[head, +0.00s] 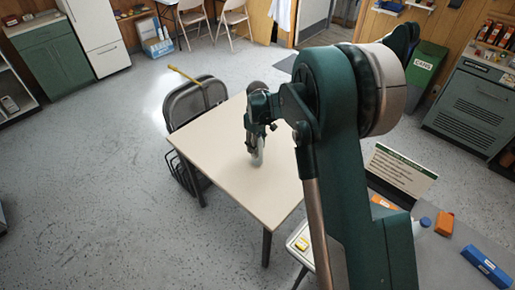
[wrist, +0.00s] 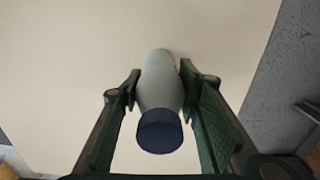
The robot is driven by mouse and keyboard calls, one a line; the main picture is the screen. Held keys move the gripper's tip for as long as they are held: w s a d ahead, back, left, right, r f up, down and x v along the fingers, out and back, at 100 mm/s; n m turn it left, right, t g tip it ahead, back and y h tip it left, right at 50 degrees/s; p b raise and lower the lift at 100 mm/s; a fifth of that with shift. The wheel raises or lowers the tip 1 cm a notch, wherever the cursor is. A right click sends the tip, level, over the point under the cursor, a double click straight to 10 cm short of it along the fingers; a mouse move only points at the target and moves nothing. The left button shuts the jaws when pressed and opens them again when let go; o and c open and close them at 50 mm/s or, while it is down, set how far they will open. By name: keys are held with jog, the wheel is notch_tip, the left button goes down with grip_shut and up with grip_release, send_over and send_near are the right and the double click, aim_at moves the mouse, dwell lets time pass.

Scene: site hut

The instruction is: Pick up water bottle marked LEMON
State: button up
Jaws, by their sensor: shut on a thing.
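A pale grey-white bottle with a dark blue cap (wrist: 160,95) is between the two fingers of my gripper (wrist: 160,90) in the wrist view. My gripper is shut on the bottle. In the head view my gripper (head: 260,128) hangs over the cream table (head: 240,185), and the lower part of the bottle (head: 257,158) shows below it. I cannot tell whether its base touches the tabletop. No marking is readable on the bottle. A second bottle with a blue cap (head: 422,226) stands at the right, partly hidden by my arm.
A grey folding chair (head: 195,100) stands against the table's far left side. A grey bench (head: 460,262) at the right holds a blue box (head: 488,266), an orange item (head: 445,222) and a sign (head: 400,172). The visible tabletop around the bottle is clear.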

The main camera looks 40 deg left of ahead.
notch_tip(320, 180, up, 10)
jog(key=shift+f, duration=0.1)
dwell(0.5)
